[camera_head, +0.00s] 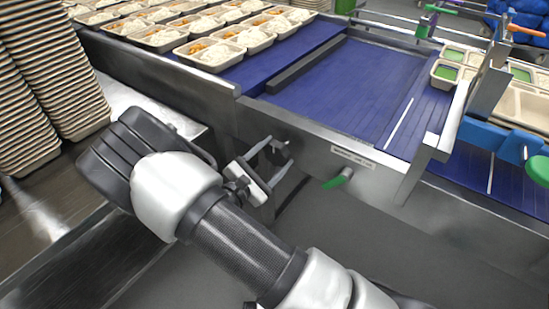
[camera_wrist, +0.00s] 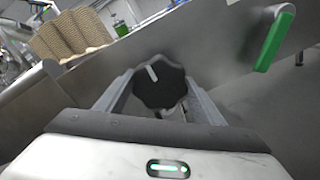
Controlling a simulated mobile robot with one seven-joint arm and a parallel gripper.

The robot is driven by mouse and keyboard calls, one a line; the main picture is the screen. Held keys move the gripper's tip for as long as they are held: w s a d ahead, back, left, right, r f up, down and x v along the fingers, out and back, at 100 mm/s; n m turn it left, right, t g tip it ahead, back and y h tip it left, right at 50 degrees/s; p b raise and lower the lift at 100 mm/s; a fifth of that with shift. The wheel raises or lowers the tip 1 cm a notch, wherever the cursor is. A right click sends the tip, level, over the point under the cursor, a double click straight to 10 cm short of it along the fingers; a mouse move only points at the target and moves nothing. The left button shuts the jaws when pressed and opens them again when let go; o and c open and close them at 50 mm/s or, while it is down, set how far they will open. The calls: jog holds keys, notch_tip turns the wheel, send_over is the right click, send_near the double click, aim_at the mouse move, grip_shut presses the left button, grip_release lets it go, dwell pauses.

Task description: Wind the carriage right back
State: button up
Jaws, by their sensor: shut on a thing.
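A black lobed knob (camera_wrist: 160,85) with a white mark sits on the steel front panel (camera_wrist: 232,38) in the wrist view. The mark points up and slightly left. My gripper (camera_wrist: 160,92) is shut on the knob, with one finger on each side. In the head view my gripper (camera_head: 280,150) reaches to the front panel of the conveyor, and the knob is not clearly visible there. I cannot tell for certain which part is the carriage. A dark bar (camera_head: 305,60) lies along the blue belt (camera_head: 350,88) above the gripper.
A green lever (camera_head: 338,181) sticks out right of my gripper; it also shows in the wrist view (camera_wrist: 274,42). Filled trays (camera_head: 215,55) stand at the upper left, stacked empty trays (camera_head: 60,70) at the left. A steel frame with blue blocks (camera_head: 482,134) stands at the right.

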jog(key=shift+m, duration=0.5)
jog(key=shift+f+m+b, duration=0.15)
jog(key=shift+m+b, duration=0.15)
jog(key=shift+b, duration=0.15)
jog(key=shift+m+b, duration=0.6)
jog(key=shift+m, duration=0.7)
jog(key=o, duration=1.5)
